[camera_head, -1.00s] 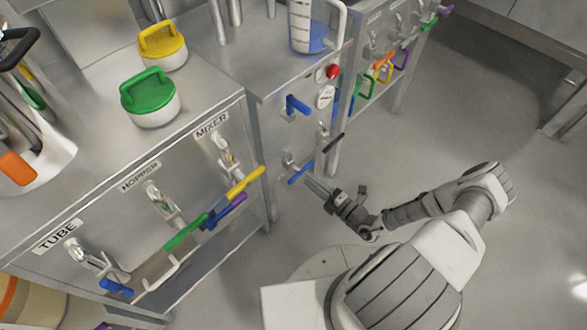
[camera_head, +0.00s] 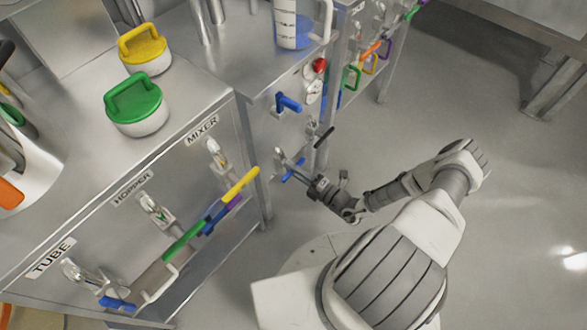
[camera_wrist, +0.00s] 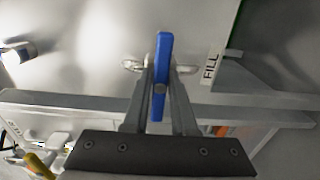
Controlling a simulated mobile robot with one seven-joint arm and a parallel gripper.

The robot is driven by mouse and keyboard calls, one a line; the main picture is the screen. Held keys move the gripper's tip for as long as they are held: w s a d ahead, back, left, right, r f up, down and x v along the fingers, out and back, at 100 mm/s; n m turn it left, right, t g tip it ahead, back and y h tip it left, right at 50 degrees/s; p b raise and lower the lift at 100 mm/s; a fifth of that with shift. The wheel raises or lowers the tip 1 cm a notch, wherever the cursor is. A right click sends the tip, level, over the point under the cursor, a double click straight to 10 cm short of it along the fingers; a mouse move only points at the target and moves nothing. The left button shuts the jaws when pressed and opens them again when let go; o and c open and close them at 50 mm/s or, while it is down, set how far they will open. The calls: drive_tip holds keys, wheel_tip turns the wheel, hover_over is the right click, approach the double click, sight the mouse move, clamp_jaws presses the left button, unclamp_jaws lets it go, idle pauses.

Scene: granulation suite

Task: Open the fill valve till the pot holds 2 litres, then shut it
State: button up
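The fill valve has a blue lever (camera_wrist: 162,75) beside a panel label reading FILL (camera_wrist: 211,68). In the wrist view the lever stands upright in the picture, between the two fingers of my gripper (camera_wrist: 162,68). A narrow gap shows on the left of the lever, so the fingers look open around it. In the head view, my gripper (camera_head: 303,180) is at the lower blue lever (camera_head: 293,171) on the cabinet front. A clear graduated vessel (camera_head: 286,22), probably the pot, stands on the cabinet top with blue showing low in it. Its top is cut off, and its level is unreadable.
Another blue lever (camera_head: 288,103), a red knob (camera_head: 319,65) and a small gauge (camera_head: 314,88) sit above. A black-handled lever (camera_head: 324,137) is close to my gripper. Tube, hopper and mixer valves line the left cabinet (camera_head: 110,225). The floor at right is clear.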

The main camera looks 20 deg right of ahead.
clamp_jaws()
drive_tip(key=shift+n, duration=0.3)
drive_tip(key=n+p, duration=0.1)
drive_tip(key=n, duration=0.1)
drive_tip(key=shift+r+n, duration=0.1)
drive_tip(key=shift+n, duration=0.2)
drive_tip(key=shift+w+n+p, duration=0.1)
drive_tip(key=shift+n+p, duration=0.45)
drive_tip(key=shift+n, duration=1.35)
drive_tip(key=o, duration=0.7)
unclamp_jaws()
drive_tip(key=shift+c, duration=0.2)
